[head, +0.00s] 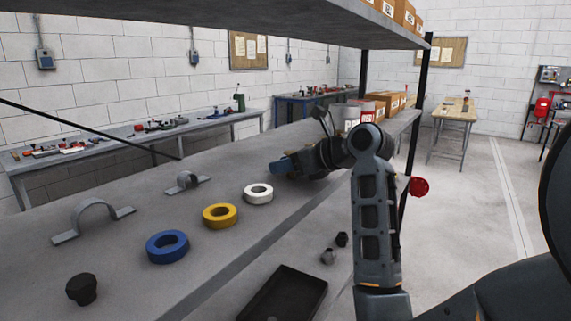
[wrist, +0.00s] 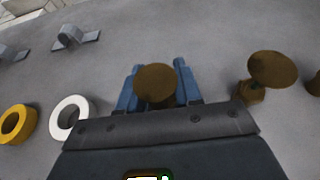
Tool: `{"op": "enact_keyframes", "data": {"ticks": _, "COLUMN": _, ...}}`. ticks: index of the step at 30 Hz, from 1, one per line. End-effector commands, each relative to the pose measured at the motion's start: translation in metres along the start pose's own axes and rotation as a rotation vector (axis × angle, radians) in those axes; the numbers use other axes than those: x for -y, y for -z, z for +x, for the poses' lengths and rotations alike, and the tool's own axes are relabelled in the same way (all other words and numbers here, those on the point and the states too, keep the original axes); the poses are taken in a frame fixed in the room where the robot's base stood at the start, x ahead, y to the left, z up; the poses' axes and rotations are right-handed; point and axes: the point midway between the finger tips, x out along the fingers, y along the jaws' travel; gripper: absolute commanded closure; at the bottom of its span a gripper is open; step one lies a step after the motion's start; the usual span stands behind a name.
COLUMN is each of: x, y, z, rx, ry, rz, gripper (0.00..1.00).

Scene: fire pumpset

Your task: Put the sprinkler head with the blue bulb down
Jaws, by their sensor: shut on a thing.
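My gripper (head: 282,166) is low over the grey shelf (head: 115,255), beyond the white tape ring. In the wrist view its blue fingers (wrist: 158,88) are shut on a sprinkler head (wrist: 155,82), seen end-on as a brown round disc. Its bulb is hidden, so I cannot see the colour. I cannot tell whether it touches the shelf. A second brown sprinkler head (wrist: 271,72) stands on the shelf to the right of my gripper, apart from it. Part of another brown thing (wrist: 315,84) shows at the right edge. In the head view my gripper and arm hide the held head.
White (head: 258,194), yellow (head: 220,216) and blue (head: 167,247) tape rings lie in a row. Pipe clamps (head: 93,220) lie to their left. A black plug (head: 82,289) and a dark tray (head: 284,296) are nearer. Boxes (head: 386,103) stand at the far end.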

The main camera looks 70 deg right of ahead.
Motion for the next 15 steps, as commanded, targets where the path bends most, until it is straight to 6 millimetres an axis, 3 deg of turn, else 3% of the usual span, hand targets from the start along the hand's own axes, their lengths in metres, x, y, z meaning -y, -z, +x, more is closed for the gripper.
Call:
{"op": "enact_keyframes", "data": {"ticks": 4, "x": 0.0001, "y": 0.0031, "z": 0.0013, "rx": 0.0, "ry": 0.0, "rz": 0.001, "gripper": 0.97}}
{"op": "enact_keyframes", "data": {"ticks": 5, "x": 0.0003, "y": 0.0027, "z": 0.0011, "rx": 0.0, "ry": 0.0, "rz": 0.0, "gripper": 0.63}}
{"op": "enact_keyframes", "data": {"ticks": 12, "x": 0.0003, "y": 0.0025, "z": 0.001, "rx": 0.0, "ry": 0.0, "rz": 0.0, "gripper": 0.4}}
{"op": "enact_keyframes", "data": {"ticks": 15, "x": 0.0002, "y": 0.0025, "z": 0.001, "rx": 0.0, "ry": 0.0, "rz": 0.0, "gripper": 0.4}}
